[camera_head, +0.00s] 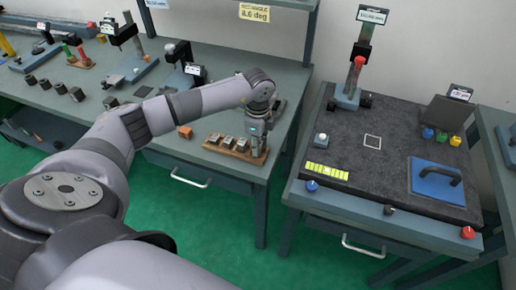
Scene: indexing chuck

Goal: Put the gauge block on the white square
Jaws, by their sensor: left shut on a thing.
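A wooden rack (219,148) holds several small metal blocks (229,142) on the grey-green bench. My left gripper (256,146) points down at the right end of this rack, beyond the visible blocks. It is shut on the gauge block, which the fingers hide almost wholly. I cannot tell whether the block is lifted clear of the rack. The white square (373,142) is a thin outline on the dark granite plate (335,145) of the right-hand table. Nothing stands on it. My right gripper is not in view.
A comparator stand (352,80) rises behind the square. A blue plate with a black handle (437,181) lies to the right, a yellow strip (327,171) in front. A small orange block (184,131) is left of the rack. A gap separates the two tables.

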